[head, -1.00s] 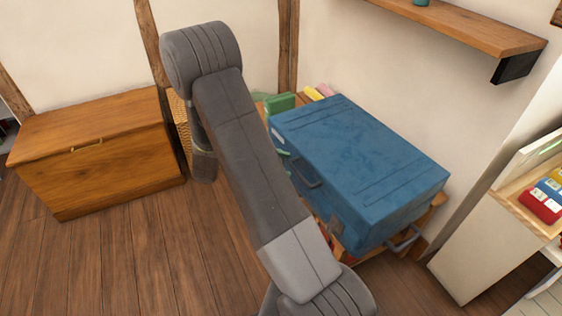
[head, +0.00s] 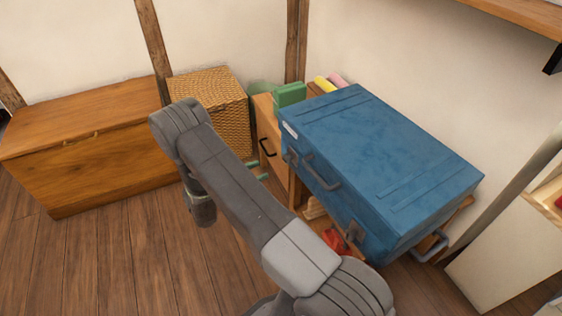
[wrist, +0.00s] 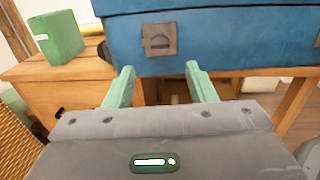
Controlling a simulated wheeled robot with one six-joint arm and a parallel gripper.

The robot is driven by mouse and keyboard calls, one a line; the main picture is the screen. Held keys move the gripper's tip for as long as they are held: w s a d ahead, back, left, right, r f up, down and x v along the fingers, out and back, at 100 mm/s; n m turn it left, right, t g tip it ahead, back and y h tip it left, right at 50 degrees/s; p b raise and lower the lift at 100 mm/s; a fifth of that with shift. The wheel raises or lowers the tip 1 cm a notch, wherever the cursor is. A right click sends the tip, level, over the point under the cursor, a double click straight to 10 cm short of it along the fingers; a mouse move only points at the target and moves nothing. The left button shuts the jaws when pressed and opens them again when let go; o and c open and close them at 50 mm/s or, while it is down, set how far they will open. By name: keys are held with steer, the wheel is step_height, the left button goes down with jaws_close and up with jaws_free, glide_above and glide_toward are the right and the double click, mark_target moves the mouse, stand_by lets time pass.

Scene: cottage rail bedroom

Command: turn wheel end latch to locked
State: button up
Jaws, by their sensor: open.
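A blue suitcase (head: 380,150) lies flat on a wooden piece of furniture. A grey square latch plate (wrist: 159,39) with a dark turn piece shows on its front side in the wrist view, near the end with a dark wheel (wrist: 104,51). I take this as the wheel end latch, seen small in the head view (head: 291,158). Its turn piece looks roughly level; I cannot tell if it is locked. A second latch (head: 354,232) sits nearer the other end. My gripper (wrist: 160,85) is open and empty, its green fingers below and in front of the latch, apart from it.
A carry handle (head: 322,175) sticks out between the latches. A green box (wrist: 60,37) stands left of the suitcase on the wooden top. A wicker basket (head: 215,95) and a wooden chest (head: 90,150) stand farther left.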

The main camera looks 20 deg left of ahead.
mark_target(285, 160)
steer(key=x, duration=0.9)
steer(key=shift+w+d, duration=0.15)
steer(key=shift+d, duration=0.05)
steer(key=c, duration=0.9)
